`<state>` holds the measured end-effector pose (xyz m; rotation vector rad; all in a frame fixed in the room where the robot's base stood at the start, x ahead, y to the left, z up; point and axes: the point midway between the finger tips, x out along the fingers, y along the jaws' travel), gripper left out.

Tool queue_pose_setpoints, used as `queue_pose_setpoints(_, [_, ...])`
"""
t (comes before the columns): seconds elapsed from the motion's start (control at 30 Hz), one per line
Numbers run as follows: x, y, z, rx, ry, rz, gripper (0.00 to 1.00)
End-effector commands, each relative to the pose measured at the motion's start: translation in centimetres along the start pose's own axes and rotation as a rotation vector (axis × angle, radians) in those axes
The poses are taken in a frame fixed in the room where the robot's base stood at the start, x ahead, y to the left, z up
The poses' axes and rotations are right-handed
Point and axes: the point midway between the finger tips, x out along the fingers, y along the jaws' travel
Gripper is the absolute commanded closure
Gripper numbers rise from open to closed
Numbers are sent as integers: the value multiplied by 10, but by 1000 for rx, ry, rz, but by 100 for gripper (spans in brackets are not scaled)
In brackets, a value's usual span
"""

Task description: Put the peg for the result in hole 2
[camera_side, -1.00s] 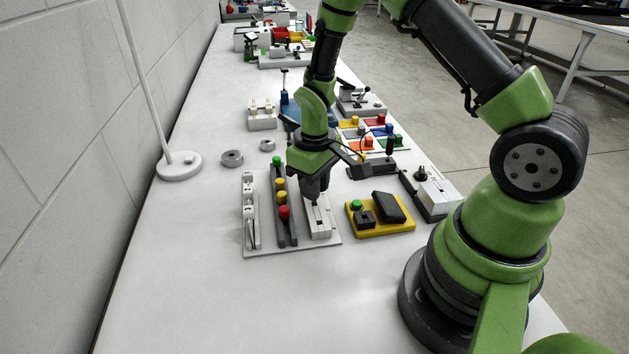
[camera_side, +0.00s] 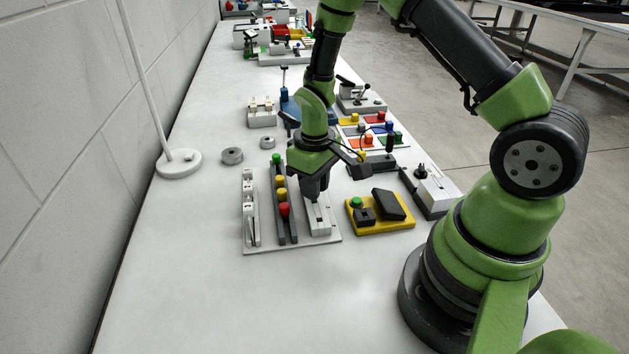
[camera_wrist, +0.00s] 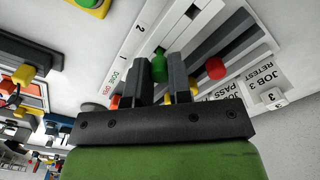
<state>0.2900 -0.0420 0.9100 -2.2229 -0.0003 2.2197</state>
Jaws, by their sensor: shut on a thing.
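My gripper (camera_side: 315,192) points down over the white slotted block (camera_side: 319,222). In the wrist view its fingers (camera_wrist: 157,72) are shut on a green peg (camera_wrist: 158,64). The peg's lower end is hidden, so I cannot tell whether it touches the block. A white strip there carries the numbers 2 (camera_wrist: 140,26) and 1 (camera_wrist: 122,57), and small lettering. The dark rack (camera_side: 291,236) stands left of the block, with another green peg (camera_side: 276,158), yellow pegs (camera_side: 280,182) and a red peg (camera_side: 284,210). White job labels (camera_wrist: 265,85) include "JOB 3 RETEST"; others are partly hidden.
A yellow box (camera_side: 380,226) with a green button stands close right of the block. A white upright row (camera_side: 249,210) stands left of the rack. Coloured blocks (camera_side: 376,121) and other fixtures lie behind. The table's front (camera_side: 230,305) is clear.

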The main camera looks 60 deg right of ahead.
Motion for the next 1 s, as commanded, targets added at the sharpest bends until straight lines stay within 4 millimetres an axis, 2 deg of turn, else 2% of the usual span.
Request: queue_pose_setpoints(1.0, [16, 0, 0, 0, 0, 0, 100])
